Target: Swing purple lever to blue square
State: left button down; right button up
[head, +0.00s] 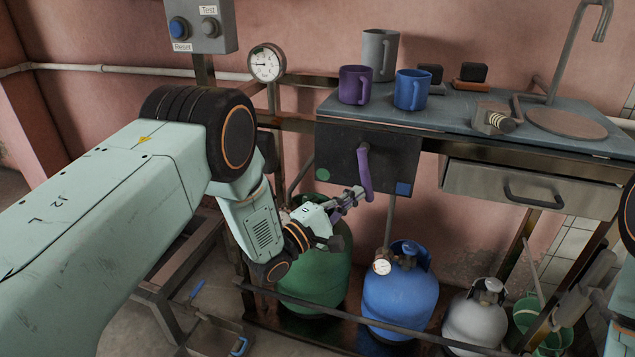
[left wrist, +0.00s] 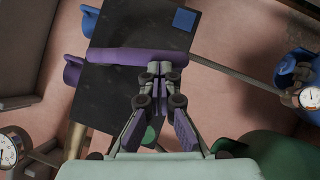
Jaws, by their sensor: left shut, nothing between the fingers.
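The purple lever (head: 364,172) hangs from a dark panel (head: 342,150) under the counter, pointing almost straight down. The blue square (head: 403,189) is at the panel's lower right, to the right of the lever's lower end. A green disc (head: 323,174) is at the lower left. My left gripper (head: 360,193) is shut and empty, its tips at the lower part of the lever. In the left wrist view the tips (left wrist: 160,68) meet or nearly meet the lever (left wrist: 120,57); contact is unclear. The blue square (left wrist: 184,19) lies beyond the lever there.
Purple, blue and grey mugs (head: 380,54) stand on the counter (head: 455,111) above. A green tank (head: 316,270), a blue tank (head: 400,300) and a grey tank (head: 475,318) stand below. A gauge (head: 267,63) and a button box (head: 203,25) are at upper left.

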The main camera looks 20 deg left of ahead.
aim_at(373, 197)
pick_arm(q)
jog(key=shift+d+r+n+t, duration=0.15)
jog(key=shift+d+n+t, duration=0.25)
jog(key=shift+d, duration=0.75)
jog(key=shift+w+d+r+p, duration=0.15)
jog(key=shift+d+p, duration=0.4)
jog(key=shift+d, duration=0.4)
pick_arm(e)
jog(key=shift+s+d+r, duration=0.2)
jog(key=shift+d+r, duration=0.15)
jog(key=shift+r, duration=0.2)
pick_arm(q)
jog(key=shift+r, duration=0.1)
